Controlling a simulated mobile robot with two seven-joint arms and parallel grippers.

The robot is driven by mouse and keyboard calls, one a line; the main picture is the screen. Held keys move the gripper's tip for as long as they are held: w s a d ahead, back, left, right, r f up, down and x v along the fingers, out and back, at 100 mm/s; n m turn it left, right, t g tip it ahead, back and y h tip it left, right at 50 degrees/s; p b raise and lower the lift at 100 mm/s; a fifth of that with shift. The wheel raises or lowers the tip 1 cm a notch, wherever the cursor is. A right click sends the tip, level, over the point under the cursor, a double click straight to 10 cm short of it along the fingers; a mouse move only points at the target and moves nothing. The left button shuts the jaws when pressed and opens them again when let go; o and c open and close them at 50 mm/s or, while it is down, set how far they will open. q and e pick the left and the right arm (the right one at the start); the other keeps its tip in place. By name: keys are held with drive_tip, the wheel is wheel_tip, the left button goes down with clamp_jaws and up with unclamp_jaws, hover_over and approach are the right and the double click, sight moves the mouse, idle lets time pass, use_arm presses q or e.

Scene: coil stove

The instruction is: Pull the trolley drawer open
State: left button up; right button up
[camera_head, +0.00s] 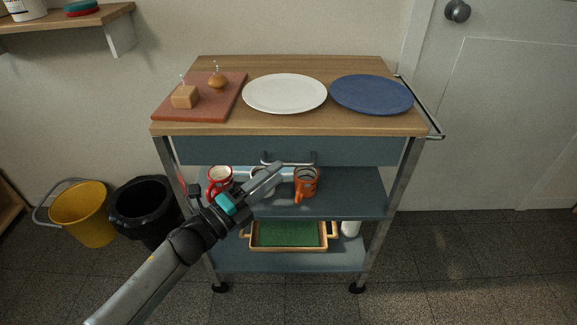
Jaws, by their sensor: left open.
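The trolley (204,66) has a wooden top, a blue-grey drawer front below it and two lower shelves. The drawer (215,151) looks closed, flush under the top. Its metal bar handle (300,162) sits at the middle of the front. My left gripper (276,172) reaches in from the lower left, open, with its fingertips just below and left of the handle; I cannot tell if they touch it. My right gripper is not in view.
On top are a board (215,105) with two small items, a white plate (285,93) and a blue plate (371,94). A red mug (218,180) and an orange mug (306,184) stand on the middle shelf. Buckets stand left; floor at right is clear.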

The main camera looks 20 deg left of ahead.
sight(289, 164)
use_arm(q)
drive_tip(key=shift+b+x, duration=0.45)
drive_tip(key=shift+x, duration=2.05)
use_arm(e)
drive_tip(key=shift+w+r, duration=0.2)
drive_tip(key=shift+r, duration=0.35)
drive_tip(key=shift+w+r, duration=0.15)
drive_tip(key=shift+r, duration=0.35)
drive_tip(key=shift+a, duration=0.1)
use_arm(q)
clamp_jaws()
